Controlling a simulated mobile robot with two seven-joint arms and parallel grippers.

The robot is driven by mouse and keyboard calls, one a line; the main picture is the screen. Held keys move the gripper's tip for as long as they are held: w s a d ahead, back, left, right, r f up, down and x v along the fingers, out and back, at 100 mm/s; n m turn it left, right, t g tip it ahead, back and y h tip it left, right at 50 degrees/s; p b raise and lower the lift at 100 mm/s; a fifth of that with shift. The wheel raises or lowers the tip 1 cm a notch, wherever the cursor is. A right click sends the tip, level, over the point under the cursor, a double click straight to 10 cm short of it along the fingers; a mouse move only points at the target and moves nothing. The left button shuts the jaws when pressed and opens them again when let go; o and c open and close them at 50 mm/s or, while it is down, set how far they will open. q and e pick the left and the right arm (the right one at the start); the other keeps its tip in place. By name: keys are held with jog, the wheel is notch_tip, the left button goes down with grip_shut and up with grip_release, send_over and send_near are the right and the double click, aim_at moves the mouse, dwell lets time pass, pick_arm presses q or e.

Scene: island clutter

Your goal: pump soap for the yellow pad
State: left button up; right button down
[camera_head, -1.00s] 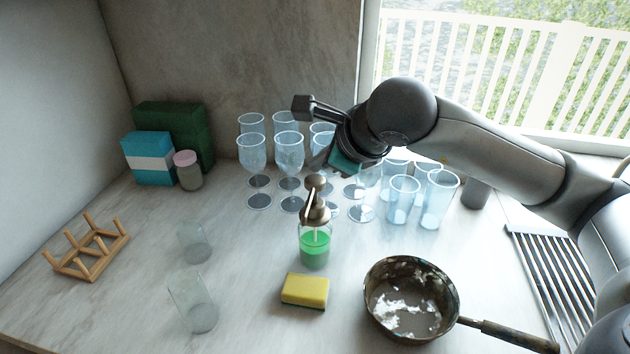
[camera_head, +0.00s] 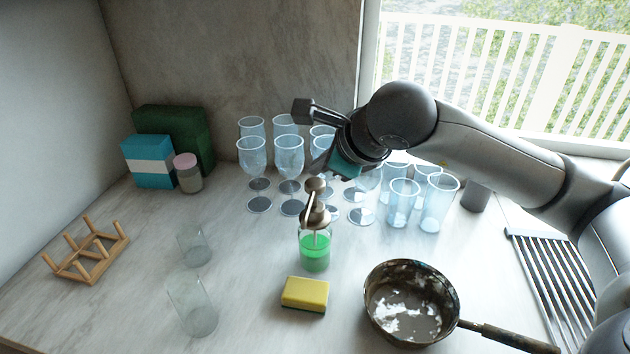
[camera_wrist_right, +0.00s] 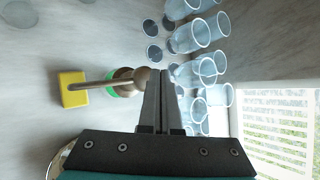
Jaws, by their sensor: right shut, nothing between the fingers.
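The soap pump bottle (camera_head: 315,252) stands upright on the counter, clear with green soap and a bronze pump head (camera_head: 316,200). The yellow pad (camera_head: 305,293) lies flat in front of it, with a dark underside. In the right wrist view the pad (camera_wrist_right: 73,89) is at the left, and the pump head (camera_wrist_right: 128,82) points its spout toward it. My right gripper (camera_head: 322,172) is shut and empty, just above and behind the pump head. In the wrist view its fingertips (camera_wrist_right: 166,74) are beside the pump head; I cannot tell whether they touch. My left gripper is not in view.
Several stemmed glasses (camera_head: 289,152) and tumblers (camera_head: 403,203) crowd behind the bottle. A dirty pan (camera_head: 411,301) stands right of the pad. Two clear glasses (camera_head: 193,303) (camera_head: 194,247) and a wooden rack (camera_head: 88,262) are at left. Counter is free between glasses and pad.

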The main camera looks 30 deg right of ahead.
aim_at(316, 182)
jog(key=shift+f, duration=0.1)
dwell(0.7)
jog(key=shift+f+b, duration=0.35)
jog(key=shift+b, duration=0.4)
jog(key=shift+f+b, duration=1.1)
jog(key=shift+b, duration=0.05)
dwell(0.8)
jog(key=shift+r, duration=0.1)
jog(key=shift+r+p, duration=0.9)
jog(key=shift+r, duration=0.5)
jog(key=shift+r, duration=0.1)
jog(key=shift+r+p, duration=1.6)
jog(key=shift+r, duration=0.9)
